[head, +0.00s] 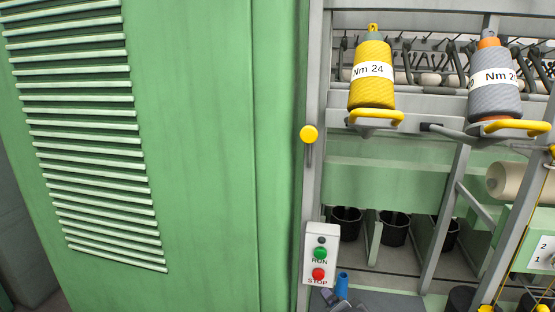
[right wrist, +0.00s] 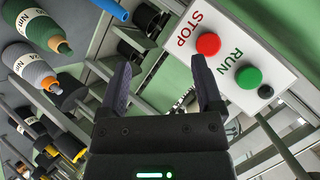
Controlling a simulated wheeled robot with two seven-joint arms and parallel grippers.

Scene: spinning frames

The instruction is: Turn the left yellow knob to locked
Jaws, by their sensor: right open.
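The left yellow knob (head: 309,133) is a round yellow ball on the grey upright post beside the green cabinet, in the head view. A short grey lever hangs straight down below it. My right gripper (right wrist: 163,85) is open in the right wrist view, with nothing between its two dark fingers. It is close to the RUN/STOP box (right wrist: 238,55), well below the knob. I cannot make out the left knob in the right wrist view. My left gripper is in neither view.
The RUN/STOP box (head: 320,254) sits low on the same post, with green and red buttons. A yellow bobbin (head: 372,85) and a grey bobbin (head: 495,90) stand right of the post. The green cabinet (head: 200,150) fills the left. A blue tube (head: 342,285) shows below the box.

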